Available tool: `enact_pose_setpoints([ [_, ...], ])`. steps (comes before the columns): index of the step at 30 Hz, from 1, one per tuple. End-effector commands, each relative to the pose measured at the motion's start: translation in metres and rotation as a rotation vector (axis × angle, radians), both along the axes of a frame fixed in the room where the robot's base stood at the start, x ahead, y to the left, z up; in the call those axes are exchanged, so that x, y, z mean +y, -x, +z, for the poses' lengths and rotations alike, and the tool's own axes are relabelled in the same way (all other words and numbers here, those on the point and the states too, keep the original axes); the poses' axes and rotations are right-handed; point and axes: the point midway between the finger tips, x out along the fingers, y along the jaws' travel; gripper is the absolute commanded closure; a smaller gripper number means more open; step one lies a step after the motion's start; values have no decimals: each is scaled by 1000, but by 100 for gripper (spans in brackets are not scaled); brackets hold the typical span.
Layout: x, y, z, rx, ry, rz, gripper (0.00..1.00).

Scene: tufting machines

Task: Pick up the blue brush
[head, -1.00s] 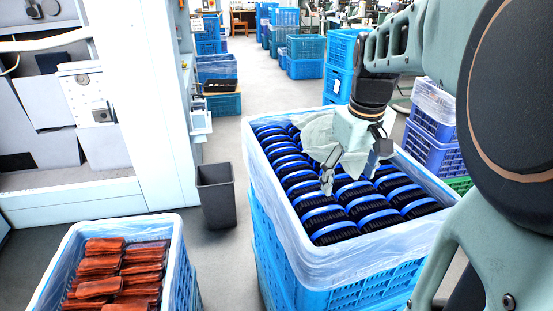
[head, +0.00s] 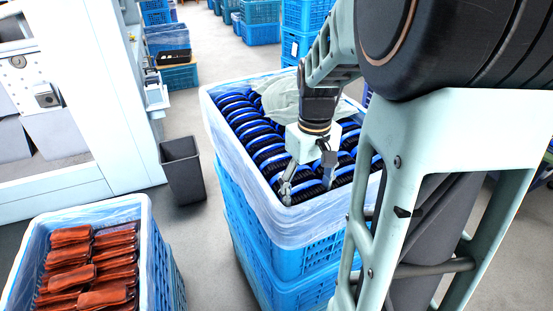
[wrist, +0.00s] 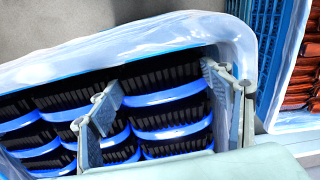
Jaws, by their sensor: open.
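Blue brushes with black bristles lie in rows in a lined blue crate (head: 290,262). My gripper (head: 308,188) is open and empty over the near part of the crate, fingers pointing down. In the wrist view, a blue brush (wrist: 170,118) lies between the two spread fingers of my gripper (wrist: 162,98), with other brushes beyond and to the left. The fingertips are close to the brushes; I cannot tell whether they touch. The gripper body hides some brushes in the head view.
A pale cloth (head: 285,100) lies over the brushes at the crate's far side. A lined crate of red-brown brushes (head: 145,235) stands at the lower left. Grey floor is free around the bin.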

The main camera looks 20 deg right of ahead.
Motion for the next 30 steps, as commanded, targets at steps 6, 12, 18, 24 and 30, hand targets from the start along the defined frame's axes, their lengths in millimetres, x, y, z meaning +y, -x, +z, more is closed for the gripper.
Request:
enact_pose_setpoints([
  [6, 0, 0, -22, 1, 0, 0, 28],
  [12, 0, 0, -23, 0, 0, 0, 28],
  [18, 0, 0, -23, -1, 0, 0, 46],
  [24, 0, 0, -23, -1, 1, 0, 62],
  [30, 0, -1, -20, -2, 1, 0, 62],
])
